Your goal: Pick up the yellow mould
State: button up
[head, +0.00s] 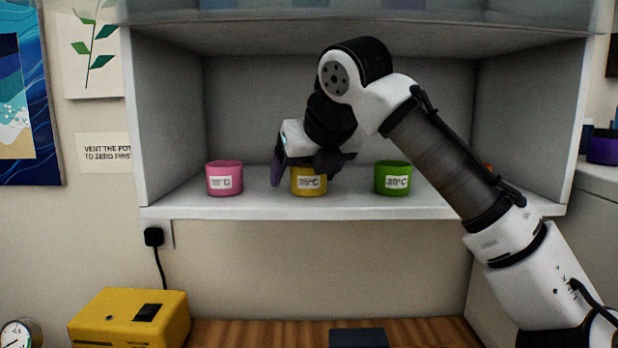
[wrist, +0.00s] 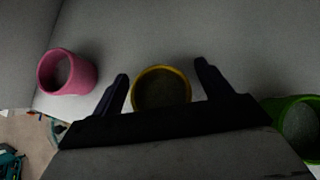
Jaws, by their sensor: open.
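The yellow mould (head: 309,185) stands upright on the white shelf, between a pink mould (head: 224,179) and a green mould (head: 393,179). A label on its front is partly readable. My gripper (head: 307,172) is at the yellow mould, with its upper rim partly hidden behind the gripper in the head view. In the wrist view, the open fingers of my gripper (wrist: 160,84) lie on either side of the yellow mould (wrist: 161,72), with a gap at each side. The pink mould (wrist: 68,72) is to the left and the green mould (wrist: 298,128) to the lower right.
The shelf (head: 350,205) has side walls and an upper board above my arm. Free shelf surface lies between the moulds. Below, a yellow box (head: 130,318) and a dark block (head: 358,338) are at the wooden worktop (head: 260,333).

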jog(key=c, duration=1.1)
jog(key=shift+r, duration=0.15)
jog(key=shift+r+p, duration=0.3)
jog(key=shift+p, duration=0.5)
jog(key=s+d+p, duration=0.1)
jog(key=s+d, duration=0.3)
jog(key=s, duration=0.6)
jog(key=s+d, duration=0.4)
jog(key=s, duration=0.5)
jog(key=s+d+p, duration=0.1)
jog(key=s+d, duration=0.3)
jog(key=s, duration=0.6)
jog(key=f+b, duration=0.4)
jog(key=shift+s+d+f, duration=0.1)
jog(key=shift+s+f, duration=0.15)
jog(key=shift+f, duration=0.05)
